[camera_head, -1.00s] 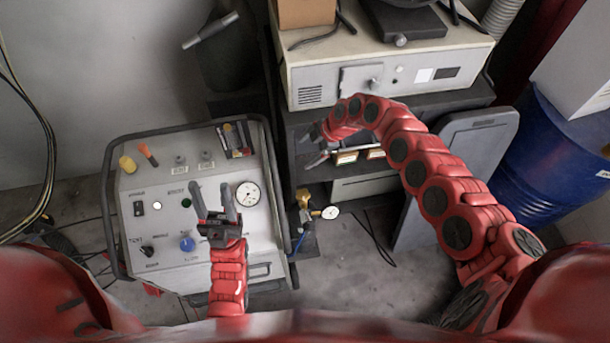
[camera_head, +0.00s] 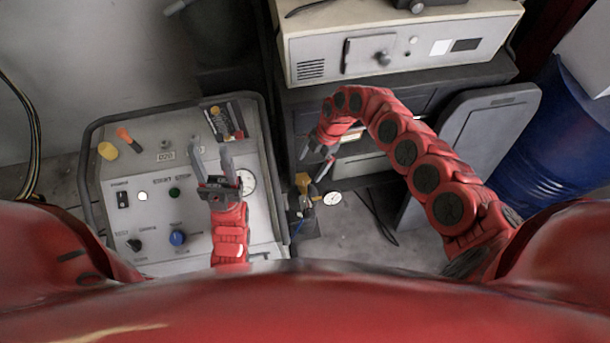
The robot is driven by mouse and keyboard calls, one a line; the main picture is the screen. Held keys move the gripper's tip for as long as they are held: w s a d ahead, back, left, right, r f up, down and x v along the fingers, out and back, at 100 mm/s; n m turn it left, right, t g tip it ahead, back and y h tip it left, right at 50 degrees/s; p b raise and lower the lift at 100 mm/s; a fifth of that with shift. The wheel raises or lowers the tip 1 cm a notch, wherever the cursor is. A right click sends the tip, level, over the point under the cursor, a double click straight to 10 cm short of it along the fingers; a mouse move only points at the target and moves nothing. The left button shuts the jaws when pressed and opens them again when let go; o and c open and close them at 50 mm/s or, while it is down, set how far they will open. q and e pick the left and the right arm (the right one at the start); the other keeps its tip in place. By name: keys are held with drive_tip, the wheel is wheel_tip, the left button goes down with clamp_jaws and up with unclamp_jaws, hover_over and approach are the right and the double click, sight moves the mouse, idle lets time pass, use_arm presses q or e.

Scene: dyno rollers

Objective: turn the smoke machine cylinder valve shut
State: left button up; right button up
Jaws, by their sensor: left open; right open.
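The brass cylinder valve (camera_head: 303,184) stands low beside the right side of the grey machine (camera_head: 264,232), with a small white round gauge (camera_head: 332,198) to its right. The cylinder itself is mostly out of sight. My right gripper (camera_head: 314,166) is open and points down just above the valve, its fingers apart. It looks close to the valve, but I cannot tell whether it touches. My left gripper (camera_head: 211,154) is open and empty over the machine's panel, partly covering the larger panel gauge (camera_head: 248,181).
The panel has a blue knob (camera_head: 178,238) and an orange-handled tool (camera_head: 129,139) on it. A dark shelf (camera_head: 430,88) with a beige box unit (camera_head: 345,52) stands behind the valve. A grey panel (camera_head: 483,134) and blue drum (camera_head: 560,140) are at right.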

drive_tip(key=x, duration=0.4)
drive_tip(key=shift+s+a+f+p, duration=0.1)
drive_tip(key=shift+s+a+p, duration=0.1)
drive_tip(key=shift+p, duration=0.1)
drive_tip(key=shift+a+f, duration=0.1)
drive_tip(key=shift+f, duration=0.55)
drive_tip(key=shift+c, duration=0.7)
drive_tip(key=c, duration=1.2)
drive_tip(key=shift+r, duration=0.1)
